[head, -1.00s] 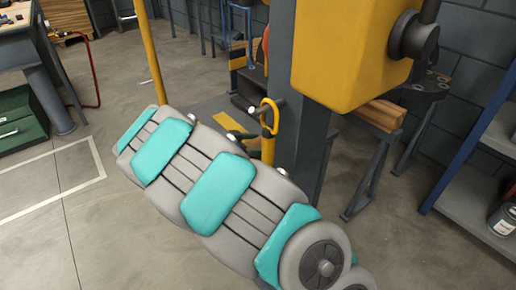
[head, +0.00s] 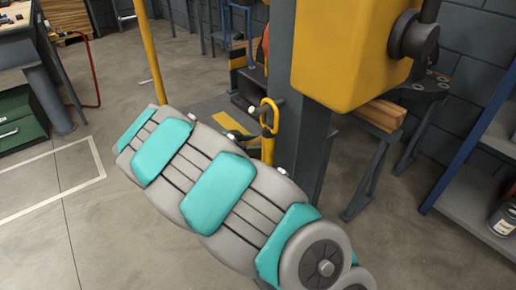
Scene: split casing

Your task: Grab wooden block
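A light brown wooden block (head: 381,113) lies on a dark metal stand at the right, behind the yellow machine housing. The housing and its grey post hide its left part. My grey and teal arm crosses the middle of the head view, from lower right to upper left. I cannot make out my gripper or its fingertips. The block is clear of the visible part of my arm.
A yellow machine housing (head: 352,50) on a grey post (head: 306,130) stands between my arm and the block. A blue-framed shelf (head: 472,208) with a can (head: 503,219) is at right. A workbench (head: 18,48) and green cabinet (head: 20,122) are at left. Open floor lies lower left.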

